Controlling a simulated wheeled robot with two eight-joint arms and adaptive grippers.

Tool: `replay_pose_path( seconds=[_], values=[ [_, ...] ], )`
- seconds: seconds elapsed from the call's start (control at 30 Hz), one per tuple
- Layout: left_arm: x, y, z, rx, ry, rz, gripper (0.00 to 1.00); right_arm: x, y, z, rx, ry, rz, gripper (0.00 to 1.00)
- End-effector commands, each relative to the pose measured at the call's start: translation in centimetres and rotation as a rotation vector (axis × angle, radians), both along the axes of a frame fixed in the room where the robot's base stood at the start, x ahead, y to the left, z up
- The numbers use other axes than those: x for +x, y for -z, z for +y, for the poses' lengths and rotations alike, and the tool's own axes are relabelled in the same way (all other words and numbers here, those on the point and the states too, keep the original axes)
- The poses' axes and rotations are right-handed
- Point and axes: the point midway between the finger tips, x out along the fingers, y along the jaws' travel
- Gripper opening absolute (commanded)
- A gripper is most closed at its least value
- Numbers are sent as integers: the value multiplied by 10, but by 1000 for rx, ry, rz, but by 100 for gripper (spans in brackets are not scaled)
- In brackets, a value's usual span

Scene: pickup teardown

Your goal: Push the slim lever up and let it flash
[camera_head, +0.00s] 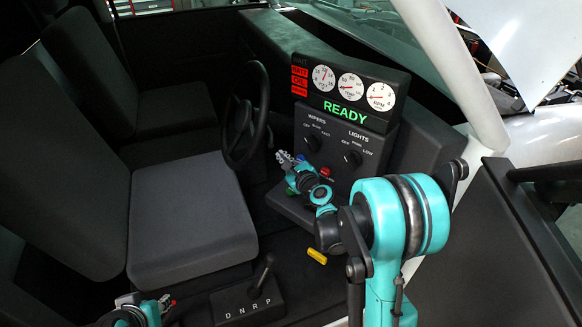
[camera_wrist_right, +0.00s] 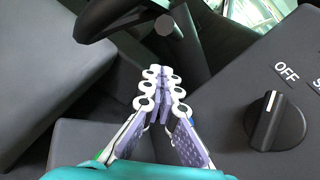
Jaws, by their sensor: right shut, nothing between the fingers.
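A dark steering wheel (camera_head: 245,115) stands in front of the grey seat. In the right wrist view, a slim dark bar with a grey faceted end (camera_wrist_right: 163,25) shows near the wheel rim (camera_wrist_right: 92,20); it may be the slim lever, but I cannot tell for certain. My right gripper (camera_head: 282,156) is right of the wheel, in front of the dash panel. In the wrist view its fingers (camera_wrist_right: 162,72) are together and empty, pointing toward the bar end without clear contact. My left gripper (camera_head: 165,302) shows only partly at the bottom edge; its fingers are unclear.
The dash panel has a WIPERS knob (camera_head: 313,143), a LIGHTS knob (camera_head: 353,158) and a red button (camera_head: 325,171). Above is a gauge box (camera_head: 352,93) reading READY. A gear selector (camera_head: 262,270) stands below, near a yellow piece (camera_head: 317,257).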

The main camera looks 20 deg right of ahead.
Motion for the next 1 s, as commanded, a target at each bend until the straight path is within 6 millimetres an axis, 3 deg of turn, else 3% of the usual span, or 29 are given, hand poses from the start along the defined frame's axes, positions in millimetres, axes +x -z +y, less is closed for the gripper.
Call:
replay_pose_path(
  seconds=[0.2,0.63,0.9,1.0],
  values=[
    [0,-4,0,0,0,0,31,6,-20,11,-1,-1,0,0],
    [0,-4,0,0,0,0,31,7,-24,12,-1,0,0,0],
    [0,-17,0,0,0,0,31,11,-56,12,-1,-1,0,0],
    [0,-16,0,0,0,0,31,12,-56,13,0,0,0,0]
  ],
)
